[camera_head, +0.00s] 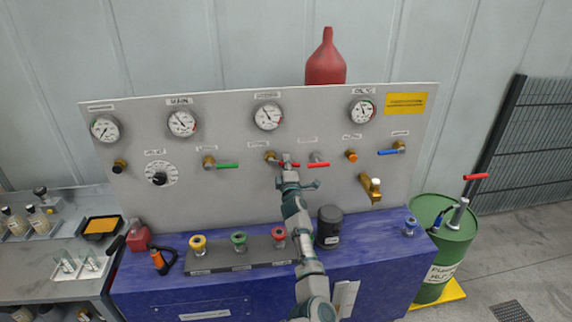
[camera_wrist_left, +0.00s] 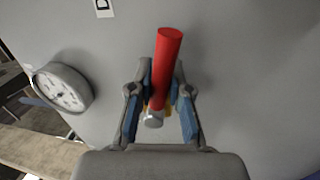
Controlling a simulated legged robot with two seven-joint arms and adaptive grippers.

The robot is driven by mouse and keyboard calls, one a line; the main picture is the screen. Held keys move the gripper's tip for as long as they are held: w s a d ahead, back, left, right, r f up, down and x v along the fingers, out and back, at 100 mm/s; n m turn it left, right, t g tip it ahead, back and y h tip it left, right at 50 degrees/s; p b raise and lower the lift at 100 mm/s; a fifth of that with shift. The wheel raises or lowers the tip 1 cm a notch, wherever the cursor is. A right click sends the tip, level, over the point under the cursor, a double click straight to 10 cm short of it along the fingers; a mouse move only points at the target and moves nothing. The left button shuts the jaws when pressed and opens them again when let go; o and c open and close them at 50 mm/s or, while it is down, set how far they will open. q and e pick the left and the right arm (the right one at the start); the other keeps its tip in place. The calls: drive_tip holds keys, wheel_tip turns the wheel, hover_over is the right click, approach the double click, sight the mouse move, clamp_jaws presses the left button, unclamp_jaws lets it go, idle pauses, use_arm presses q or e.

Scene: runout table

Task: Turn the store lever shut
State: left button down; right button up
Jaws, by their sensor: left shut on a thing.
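On the grey upright panel (camera_head: 235,130), a brass valve (camera_head: 269,157) sits left of centre, with its red lever partly behind my left gripper (camera_head: 288,161). In the left wrist view the red lever (camera_wrist_left: 166,62) stands between the two blue-padded fingers of the left gripper (camera_wrist_left: 160,98), which is shut on it. Its silver end (camera_wrist_left: 153,119) shows below, with a bit of brass behind. A second red lever (camera_head: 319,164) is just right of the gripper. The small labels over the valves are too small to read, so I cannot tell which is marked store. My right gripper is not in view.
Dial gauges line the panel top, one (camera_head: 268,116) above the gripper. A green lever (camera_head: 227,166) is to the left, a blue lever (camera_head: 388,152) to the right. Below, the blue bench (camera_head: 375,250) holds a black canister (camera_head: 329,226) near my arm and several coloured knobs.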

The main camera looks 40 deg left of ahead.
use_arm(q)
drive_tip(key=shift+s+f+n, duration=0.1)
drive_tip(key=shift+f+n, duration=0.05)
drive_tip(key=shift+n, duration=0.45)
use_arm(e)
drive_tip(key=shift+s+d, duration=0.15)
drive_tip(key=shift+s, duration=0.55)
use_arm(q)
drive_tip(key=shift+a+g, duration=0.1)
drive_tip(key=shift+g, duration=0.2)
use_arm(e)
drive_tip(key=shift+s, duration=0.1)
use_arm(q)
drive_tip(key=shift+s, duration=0.1)
